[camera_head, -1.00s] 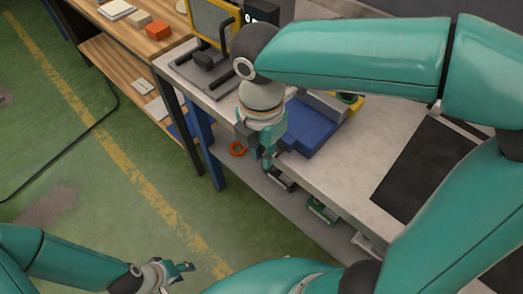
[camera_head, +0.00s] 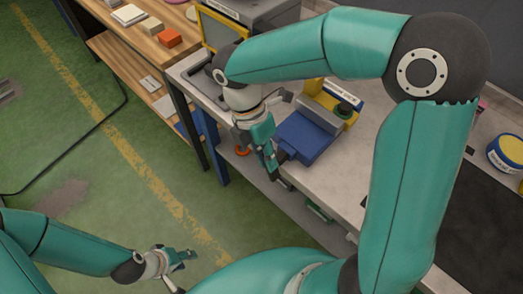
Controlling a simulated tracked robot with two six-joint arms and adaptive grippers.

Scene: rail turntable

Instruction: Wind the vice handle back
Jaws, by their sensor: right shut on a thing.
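The vice (camera_head: 304,140) stands at the front edge of the workbench, with a blue body, a grey top part and a yellow part behind. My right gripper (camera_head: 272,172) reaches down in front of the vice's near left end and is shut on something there. It appears to be the vice handle, but the fingers hide most of it. My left gripper (camera_head: 188,256) hangs low over the green floor at the bottom left, away from the vice. Its fingers look apart and empty.
The pale workbench (camera_head: 352,160) has a lower shelf. A yellow-framed machine (camera_head: 222,30) stands at its far left. A dark mat (camera_head: 460,215) and a blue-yellow tin (camera_head: 508,152) are at the right.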

